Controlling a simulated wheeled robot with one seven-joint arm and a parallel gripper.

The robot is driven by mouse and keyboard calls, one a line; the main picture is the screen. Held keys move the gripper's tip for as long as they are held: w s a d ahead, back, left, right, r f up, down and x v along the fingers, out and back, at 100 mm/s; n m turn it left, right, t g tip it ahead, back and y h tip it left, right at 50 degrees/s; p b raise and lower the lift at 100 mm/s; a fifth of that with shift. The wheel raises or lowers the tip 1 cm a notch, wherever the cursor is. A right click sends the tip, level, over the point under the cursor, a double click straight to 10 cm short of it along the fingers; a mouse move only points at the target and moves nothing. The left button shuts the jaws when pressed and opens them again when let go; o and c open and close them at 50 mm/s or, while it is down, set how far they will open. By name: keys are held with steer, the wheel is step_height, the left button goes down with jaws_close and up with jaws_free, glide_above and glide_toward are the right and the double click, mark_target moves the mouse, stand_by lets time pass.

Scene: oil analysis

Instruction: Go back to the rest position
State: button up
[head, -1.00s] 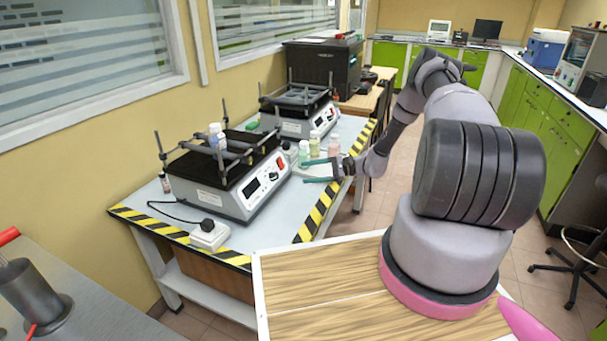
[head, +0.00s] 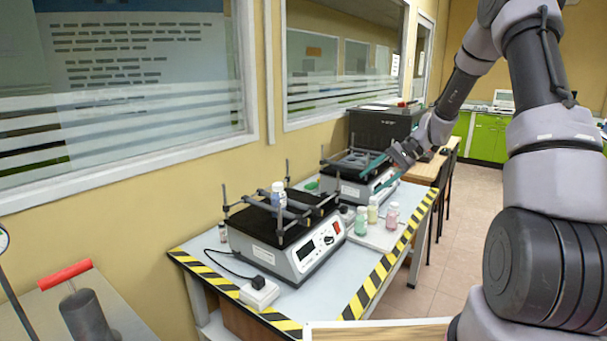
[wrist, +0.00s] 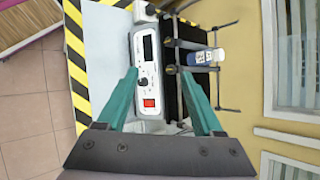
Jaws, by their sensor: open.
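My gripper (head: 382,172) is open and empty, raised above the far part of the table in front of the rear shaker. In the wrist view its two teal fingers (wrist: 165,98) stand apart with nothing between them, and the near shaker (wrist: 146,62) shows beyond them. The rear shaker (head: 349,190) stands behind, partly hidden by my gripper.
A black machine (head: 382,130) stands behind.

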steer(key=s+d+r+n+t+h, duration=0.1)
steer(key=s+r+t+h, duration=0.2)
steer(key=s+r, duration=0.9)
steer(key=s+d+r+n+t+h, duration=0.1)
steer(key=s+r+t+h, duration=0.3)
steer(key=s+r, duration=0.8)
steer(key=s+d, duration=0.1)
steer(key=s, duration=0.3)
steer(key=shift+s+d+n+t+h, duration=0.25)
steer(key=shift+s+n+t+h, duration=0.05)
steer(key=shift+s+n, duration=0.1)
steer(key=shift+w, duration=0.15)
steer(key=shift+c, duration=0.2)
